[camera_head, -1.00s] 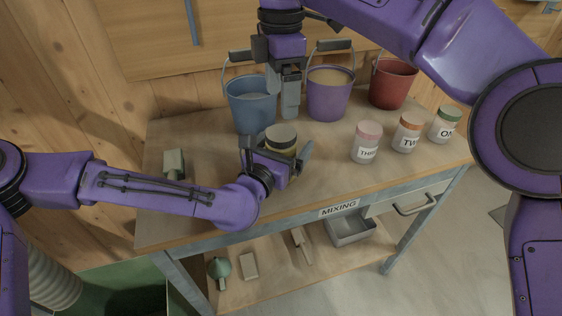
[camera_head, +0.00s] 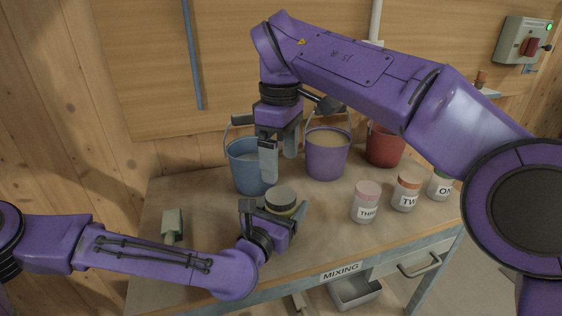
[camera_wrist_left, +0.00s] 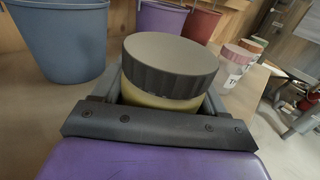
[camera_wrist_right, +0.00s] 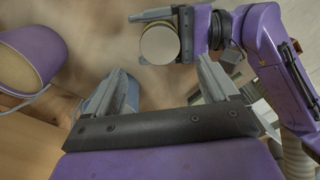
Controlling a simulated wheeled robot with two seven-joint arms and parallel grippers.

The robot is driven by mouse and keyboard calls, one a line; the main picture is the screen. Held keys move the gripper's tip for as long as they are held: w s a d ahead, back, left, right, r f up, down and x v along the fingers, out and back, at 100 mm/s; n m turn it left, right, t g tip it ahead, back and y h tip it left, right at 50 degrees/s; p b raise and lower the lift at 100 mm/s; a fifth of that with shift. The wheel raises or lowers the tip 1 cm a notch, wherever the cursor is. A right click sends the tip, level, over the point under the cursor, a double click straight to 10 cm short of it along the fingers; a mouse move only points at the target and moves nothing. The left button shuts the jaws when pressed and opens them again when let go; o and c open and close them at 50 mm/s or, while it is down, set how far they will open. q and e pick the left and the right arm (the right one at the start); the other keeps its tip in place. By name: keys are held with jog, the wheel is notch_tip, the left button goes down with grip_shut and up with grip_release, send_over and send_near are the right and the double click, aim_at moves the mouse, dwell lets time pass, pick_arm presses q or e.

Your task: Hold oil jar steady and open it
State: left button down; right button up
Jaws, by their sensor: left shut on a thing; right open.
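The oil jar (camera_head: 281,200) stands upright on the table, with a dark ribbed lid and a yellowish body. In the left wrist view the jar lid (camera_wrist_left: 170,62) is on, and the body sits between the fingers. My left gripper (camera_head: 272,214) is shut around the jar body below the lid. My right gripper (camera_head: 279,160) is open and empty, pointing down above and slightly behind the jar. In the right wrist view the lid top (camera_wrist_right: 160,45) lies ahead of the open fingers (camera_wrist_right: 165,88), apart from them.
A blue bucket (camera_head: 246,172), a purple bucket (camera_head: 326,160) and a red bucket (camera_head: 384,146) stand along the back of the table. Labelled jars (camera_head: 366,203) (camera_head: 405,192) (camera_head: 439,186) stand to the right. A small greenish block (camera_head: 172,226) lies at the left. Table between is clear.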

aim_at(281, 195)
jog(key=shift+f+m, duration=0.25)
jog(key=shift+m, duration=0.05)
notch_tip(281, 195, down, 8)
jog(key=shift+r, duration=0.25)
